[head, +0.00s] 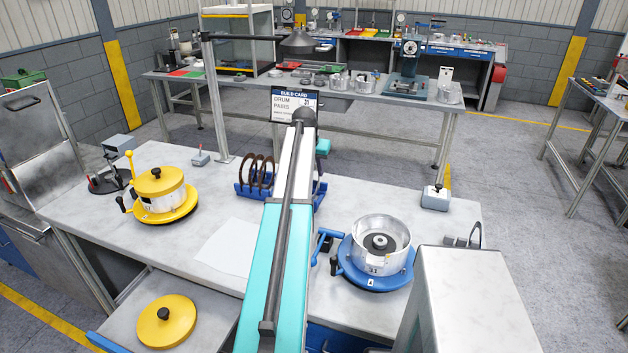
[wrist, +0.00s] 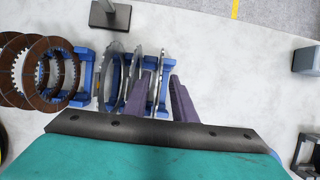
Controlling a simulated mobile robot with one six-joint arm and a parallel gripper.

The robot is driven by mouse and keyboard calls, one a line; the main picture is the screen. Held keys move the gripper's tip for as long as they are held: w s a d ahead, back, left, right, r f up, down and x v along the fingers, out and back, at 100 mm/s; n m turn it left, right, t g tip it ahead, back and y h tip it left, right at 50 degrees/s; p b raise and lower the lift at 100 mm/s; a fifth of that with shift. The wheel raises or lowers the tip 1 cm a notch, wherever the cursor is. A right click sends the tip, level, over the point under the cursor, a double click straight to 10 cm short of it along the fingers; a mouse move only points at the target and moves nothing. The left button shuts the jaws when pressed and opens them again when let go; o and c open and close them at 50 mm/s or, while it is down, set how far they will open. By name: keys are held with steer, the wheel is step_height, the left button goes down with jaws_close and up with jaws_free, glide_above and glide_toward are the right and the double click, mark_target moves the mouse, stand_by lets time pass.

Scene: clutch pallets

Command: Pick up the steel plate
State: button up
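In the wrist view, several thin steel plates stand upright on edge in a blue rack (wrist: 83,72). One steel plate (wrist: 163,68) is at the right end of the row, and another (wrist: 112,75) stands further left. My gripper (wrist: 163,84) has its two dark purple fingers apart, over the right end of the rack. The right-end plate shows edge-on between the fingers; I cannot tell whether either finger touches it. In the head view my arm hides the steel plates and the gripper fingers.
Brown toothed friction plates (wrist: 55,72) stand left of the steel plates; they also show in the head view (head: 258,171). A yellow drum (head: 160,190) stands at left, and a silver drum on a blue base (head: 382,243) at right. A build card (head: 295,104) stands behind.

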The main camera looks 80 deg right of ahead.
steer(key=shift+x, duration=1.05)
jaws_close()
